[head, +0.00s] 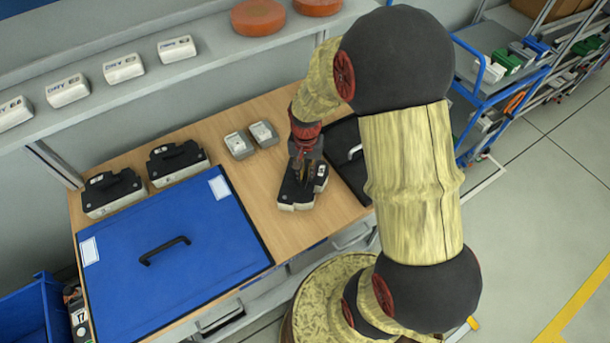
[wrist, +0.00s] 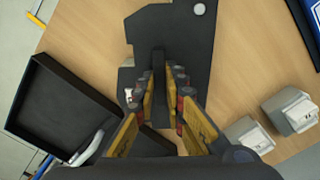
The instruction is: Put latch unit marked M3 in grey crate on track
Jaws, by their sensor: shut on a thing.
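A dark unit with a pale base (head: 295,197) stands on the wooden table, right of the blue panel. My gripper (head: 302,172) points down over it, its fingers shut on its raised dark rib. In the wrist view the unit's dark top (wrist: 180,35) lies beyond the fingertips (wrist: 163,74), which close on the rib from both sides. Its marking is not readable, so I cannot confirm M3. Two similar dark units, one at the far left (head: 113,194) and one beside it (head: 178,163), stand along the table's back. I cannot clearly identify the grey crate or the track.
A black open tray (wrist: 62,105) lies close beside the held unit. Two small grey blocks (head: 239,145) (head: 263,134) stand behind it. A blue panel with a handle (head: 170,262) covers the table's left front. A shelf (head: 190,72) with white labelled boxes runs behind.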

